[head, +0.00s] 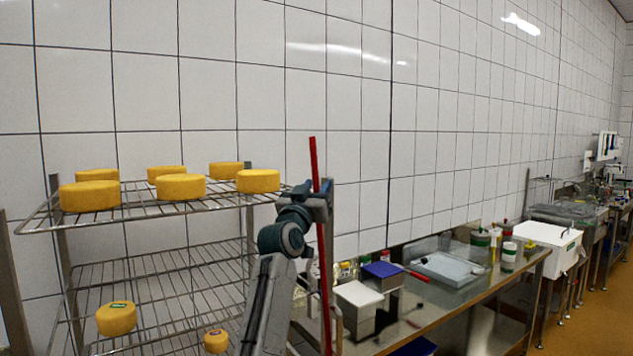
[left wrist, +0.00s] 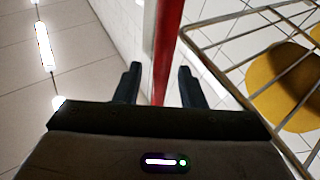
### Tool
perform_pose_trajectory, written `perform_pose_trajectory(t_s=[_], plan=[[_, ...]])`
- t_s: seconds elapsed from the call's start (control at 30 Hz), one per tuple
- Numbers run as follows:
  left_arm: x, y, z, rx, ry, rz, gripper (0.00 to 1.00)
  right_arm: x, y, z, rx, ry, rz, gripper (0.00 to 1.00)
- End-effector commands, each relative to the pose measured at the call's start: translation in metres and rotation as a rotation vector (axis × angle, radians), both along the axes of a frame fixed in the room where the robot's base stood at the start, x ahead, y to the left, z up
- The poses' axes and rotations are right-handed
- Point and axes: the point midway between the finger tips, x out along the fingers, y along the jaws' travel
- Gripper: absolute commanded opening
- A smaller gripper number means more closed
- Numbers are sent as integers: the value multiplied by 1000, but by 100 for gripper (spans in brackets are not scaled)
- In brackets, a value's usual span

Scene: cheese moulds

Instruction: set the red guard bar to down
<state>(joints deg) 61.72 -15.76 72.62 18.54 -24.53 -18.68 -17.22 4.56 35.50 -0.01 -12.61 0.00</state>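The red guard bar (head: 313,160) stands nearly upright at the right end of the wire rack, its top end against the tiled wall. My left gripper (head: 322,200) is at the bar's upper part, with the arm reaching up from below. In the left wrist view the red bar (left wrist: 166,45) runs between the two fingers of my left gripper (left wrist: 160,70). The fingers are apart, with a gap visible on each side of the bar. My right gripper is not in view.
The wire rack (head: 150,210) holds several yellow cheeses (head: 90,196) on its top shelf and more below. A steel bench (head: 440,300) with boxes, a tray (head: 445,268) and bottles stands to the right. The floor at far right is clear.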

Motion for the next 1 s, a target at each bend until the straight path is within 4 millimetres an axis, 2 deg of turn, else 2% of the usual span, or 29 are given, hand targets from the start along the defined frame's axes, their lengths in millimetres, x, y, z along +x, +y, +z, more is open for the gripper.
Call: perform_pose_trajectory(t_s=[0.33, 0.37, 0.53, 0.77, 1.0], plan=[[4, -1, 1, -1, 1, 0, 36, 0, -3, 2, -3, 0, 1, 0], [4, -1, 1, -1, 1, 0, 32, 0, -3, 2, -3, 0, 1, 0], [4, -1, 1, -1, 1, 0, 0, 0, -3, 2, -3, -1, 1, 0], [2, 2, -2, -5, -2, 1, 0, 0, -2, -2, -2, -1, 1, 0], [-23, 39, -12, -71, -51, 4, 0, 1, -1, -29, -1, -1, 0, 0]])
